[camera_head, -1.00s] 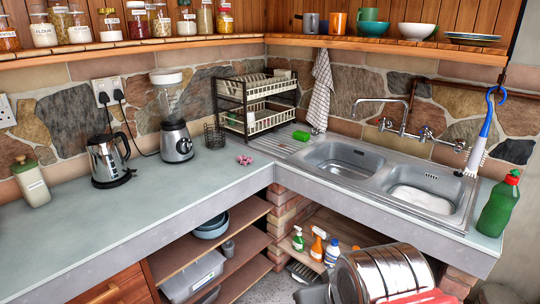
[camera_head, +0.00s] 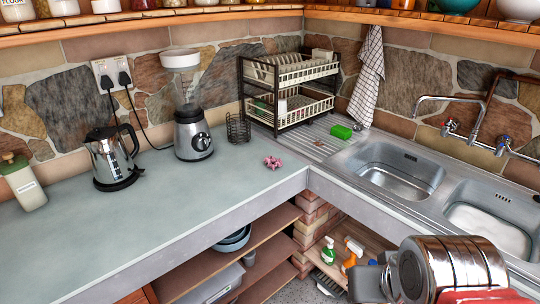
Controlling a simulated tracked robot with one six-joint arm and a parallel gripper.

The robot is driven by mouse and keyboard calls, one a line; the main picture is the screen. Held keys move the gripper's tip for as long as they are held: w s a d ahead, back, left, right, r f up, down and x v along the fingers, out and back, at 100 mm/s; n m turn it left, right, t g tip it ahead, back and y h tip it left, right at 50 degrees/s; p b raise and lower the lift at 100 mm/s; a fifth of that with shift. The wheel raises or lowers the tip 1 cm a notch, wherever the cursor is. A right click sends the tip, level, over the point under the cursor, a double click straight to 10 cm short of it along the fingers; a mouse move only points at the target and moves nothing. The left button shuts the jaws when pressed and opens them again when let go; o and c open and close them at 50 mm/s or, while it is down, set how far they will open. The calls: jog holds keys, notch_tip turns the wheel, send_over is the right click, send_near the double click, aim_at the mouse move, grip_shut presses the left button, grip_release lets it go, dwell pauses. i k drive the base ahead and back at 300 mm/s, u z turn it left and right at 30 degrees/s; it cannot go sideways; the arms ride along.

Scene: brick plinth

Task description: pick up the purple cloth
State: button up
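A small crumpled pinkish-purple cloth (camera_head: 273,162) lies on the pale grey-green worktop (camera_head: 150,220), near the inner corner where the counter meets the sink run. It lies apart from the things around it, and nothing covers it. Part of my arm, shiny metal with red and dark grey parts, fills the lower right of the view. It is in front of the sink run, well to the right of the cloth in the picture. I cannot make out gripper fingers in this view.
A green sponge (camera_head: 341,132) lies by the sink (camera_head: 400,170). The worktop in front of the cloth is clear.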

aim_at(272, 161)
jog(key=u, duration=0.3)
jog(key=i, duration=0.65)
jog(key=u, duration=0.75)
jog(key=i, duration=0.4)
jog(key=u, duration=0.35)
